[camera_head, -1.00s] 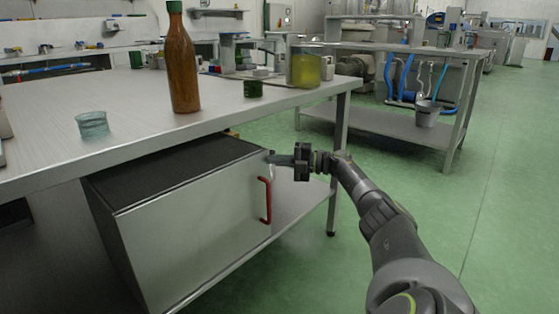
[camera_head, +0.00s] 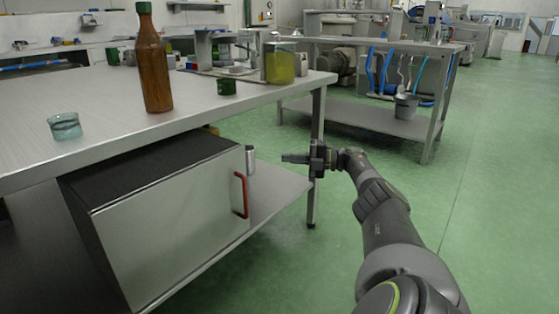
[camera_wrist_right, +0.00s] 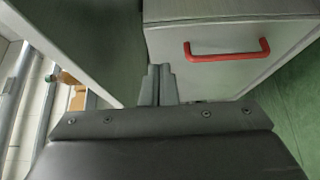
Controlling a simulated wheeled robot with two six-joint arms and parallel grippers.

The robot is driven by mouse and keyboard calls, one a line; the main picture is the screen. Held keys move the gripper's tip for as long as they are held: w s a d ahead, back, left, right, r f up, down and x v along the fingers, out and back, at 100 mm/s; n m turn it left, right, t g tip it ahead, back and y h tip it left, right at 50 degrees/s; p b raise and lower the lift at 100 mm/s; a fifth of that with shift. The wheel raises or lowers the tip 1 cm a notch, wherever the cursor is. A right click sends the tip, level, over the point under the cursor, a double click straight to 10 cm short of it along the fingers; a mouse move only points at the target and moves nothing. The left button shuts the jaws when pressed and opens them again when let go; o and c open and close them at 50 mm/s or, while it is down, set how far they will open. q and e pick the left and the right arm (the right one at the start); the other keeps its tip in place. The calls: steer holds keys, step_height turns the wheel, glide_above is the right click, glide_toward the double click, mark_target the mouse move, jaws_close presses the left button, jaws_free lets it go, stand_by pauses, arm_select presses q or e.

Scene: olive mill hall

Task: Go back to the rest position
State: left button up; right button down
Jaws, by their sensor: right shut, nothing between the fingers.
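My right gripper (camera_head: 296,158) is in the head view, just right of a metal cabinet (camera_head: 170,232) on the shelf under the steel table. The gripper is shut and empty, apart from the cabinet's red handle (camera_head: 241,195). In the right wrist view the shut fingers (camera_wrist_right: 158,84) point toward the cabinet front (camera_wrist_right: 225,38), and the red handle (camera_wrist_right: 227,50) lies beyond them to the right. The cabinet door looks closed. My left gripper is in neither view.
The steel table (camera_head: 95,105) carries a brown bottle (camera_head: 154,65), a glass cup (camera_head: 64,126), a green cup (camera_head: 226,87) and a jar of yellow-green liquid (camera_head: 280,66). A bucket (camera_head: 405,107) stands on another table's lower shelf. Green floor (camera_head: 490,200) at right is clear.

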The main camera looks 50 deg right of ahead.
steer(key=shift+s+d, duration=0.3)
steer(key=shift+s, duration=0.1)
